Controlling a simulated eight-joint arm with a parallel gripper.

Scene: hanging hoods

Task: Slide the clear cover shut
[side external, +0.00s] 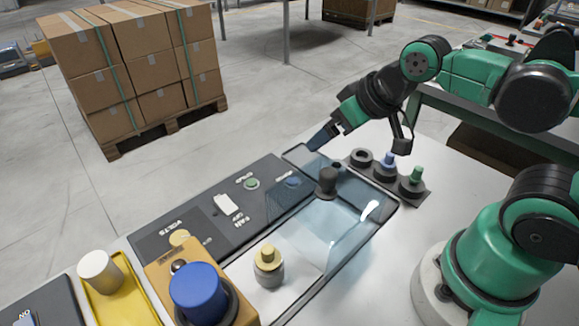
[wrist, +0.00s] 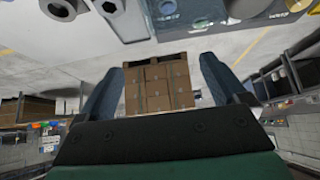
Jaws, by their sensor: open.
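The clear cover (side external: 325,235) is a bluish see-through sheet in a dark frame on the console, in the side external view. It lies over the right part of the console, and its exact edges are hard to make out. A dark knob (side external: 327,181) stands at its far part; I cannot tell whether it is fixed to the cover. My gripper (side external: 320,138) is above the far end of the cover's frame, apart from the knob. In the wrist view its two fingers (wrist: 158,82) are spread, with nothing between them.
A dark switch panel (side external: 215,205) lies left of the cover. A yellow-topped peg (side external: 268,265) and a large blue button (side external: 198,290) stand nearer. A rack of pegs (side external: 388,175) sits right of the gripper. Stacked boxes (side external: 135,60) stand on the floor behind.

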